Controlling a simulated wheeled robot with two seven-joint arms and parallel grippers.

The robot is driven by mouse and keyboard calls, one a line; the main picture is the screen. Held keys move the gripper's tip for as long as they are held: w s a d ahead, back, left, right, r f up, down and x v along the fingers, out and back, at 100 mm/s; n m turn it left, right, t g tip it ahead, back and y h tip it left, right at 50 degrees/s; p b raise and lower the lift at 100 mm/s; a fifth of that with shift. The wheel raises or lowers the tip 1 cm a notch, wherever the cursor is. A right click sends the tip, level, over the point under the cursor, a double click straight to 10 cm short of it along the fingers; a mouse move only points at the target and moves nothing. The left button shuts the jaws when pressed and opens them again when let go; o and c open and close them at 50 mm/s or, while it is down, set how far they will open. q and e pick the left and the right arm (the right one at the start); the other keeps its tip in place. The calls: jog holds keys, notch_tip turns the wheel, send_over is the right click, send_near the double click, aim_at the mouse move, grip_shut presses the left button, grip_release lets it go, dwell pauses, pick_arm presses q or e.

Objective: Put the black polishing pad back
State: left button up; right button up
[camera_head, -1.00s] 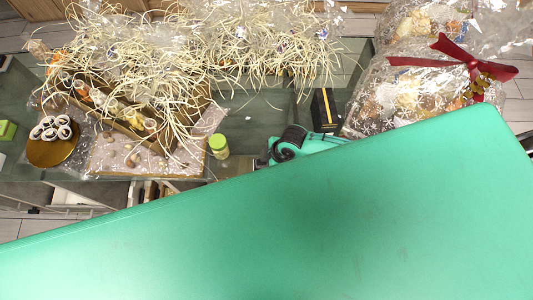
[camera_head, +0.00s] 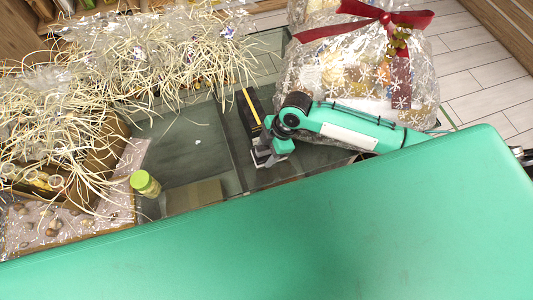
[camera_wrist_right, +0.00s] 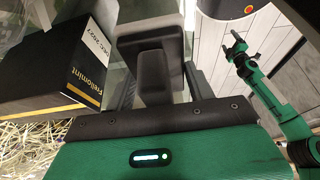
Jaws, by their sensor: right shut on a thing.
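My right gripper (camera_head: 268,157) is low over the glass table, beside the near end of a black box with a yellow stripe (camera_head: 249,108). In the right wrist view a dark, blocky shape (camera_wrist_right: 154,76) lies at my right gripper's jaws. I take it for the black polishing pad, shut in the jaws, but it is hard to tell from the dark fingers. The black box (camera_wrist_right: 62,62), lettered "Freliomint", stands close to its left. A green arm with a small gripper (camera_wrist_right: 237,47), seemingly my left one, shows at the right of that view; its jaws are too small to judge.
A wrapped hamper with a red bow (camera_head: 365,75) stands behind my right arm. A green-lidded jar (camera_head: 145,183) and straw-filled hampers (camera_head: 180,50) are to the left. Glass between jar and black box is mostly clear. My green body hides the near side.

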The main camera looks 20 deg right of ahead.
jog(key=shift+a+r, duration=0.1)
jog(key=shift+p, duration=0.3)
jog(key=shift+f+b, duration=0.4)
jog(key=shift+f, duration=0.3)
notch_tip(320, 180, down, 4)
jog(key=shift+r+b, duration=0.15)
jog(key=shift+b, duration=0.9)
jog(key=shift+f, duration=0.5)
pick_arm(q)
jog(key=f, duration=0.2)
jog(key=shift+s+a+f, duration=0.15)
jog(key=shift+a+f, duration=0.2)
jog(key=shift+f, duration=0.05)
jog(key=shift+r, duration=0.15)
pick_arm(e)
jog(key=shift+f, duration=0.15)
pick_arm(q)
jog(key=shift+r, duration=0.1)
pick_arm(e)
jog(key=shift+f, duration=0.9)
